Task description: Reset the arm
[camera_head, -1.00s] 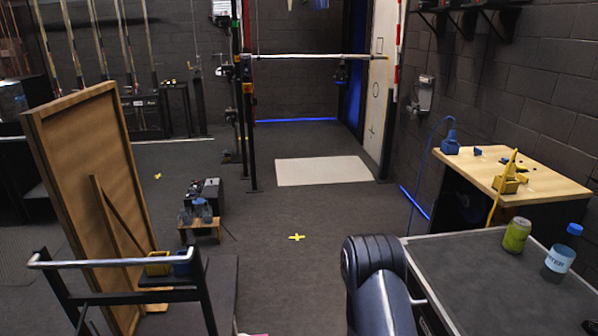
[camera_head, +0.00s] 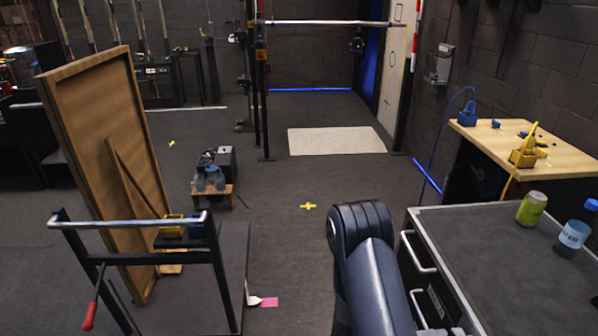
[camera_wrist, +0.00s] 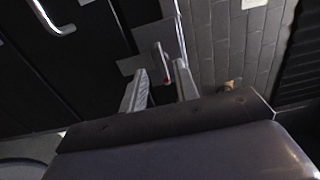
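My arm (camera_head: 365,265) rises at the bottom middle of the head view, dark blue with a rounded joint at its top. My gripper is outside the head view. In the wrist view my gripper (camera_wrist: 161,80) shows two grey fingers with a gap between them, so it is open. Nothing is visibly held. A small red-tipped part shows between the fingers, but I cannot tell what it is. The dark cabinet front with a pale handle (camera_wrist: 58,20) fills the upper left of the wrist view.
A dark drawer cabinet (camera_head: 480,250) stands close at right, bearing a green can (camera_head: 531,208) and a water bottle (camera_head: 573,238). Behind it is a wooden-topped table (camera_head: 560,160) with blue and yellow devices. A cart (camera_head: 150,228) and leaning wooden panel (camera_head: 105,140) stand left. Floor between is mostly clear.

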